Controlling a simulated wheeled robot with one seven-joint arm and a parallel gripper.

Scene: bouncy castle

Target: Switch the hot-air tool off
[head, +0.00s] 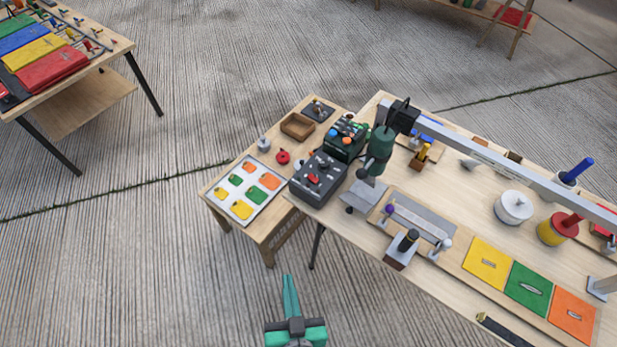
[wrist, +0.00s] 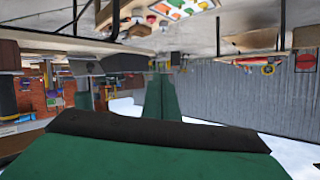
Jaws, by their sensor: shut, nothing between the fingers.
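A dark green cylindrical tool with a black top (head: 380,150), which looks like the hot-air tool, stands upright near the left end of a long grey rail. Next to it, at the workbench's left corner, is a dark grey control box (head: 327,185) with a red switch (head: 313,179) and a black knob. Switch positions are too small to read. My gripper (head: 288,278) is shut and empty, in front of and below the benches, apart from everything. Its green fingers also show in the wrist view (wrist: 161,76), which looks upside down.
A green box with coloured knobs (head: 345,139) sits behind the control box. A small side table (head: 225,206) holds coloured patches and a wooden tray (head: 297,126). The workbench (head: 465,205) carries pots, a seam jig and fabric squares. Bare floor (head: 130,260) lies left of my gripper.

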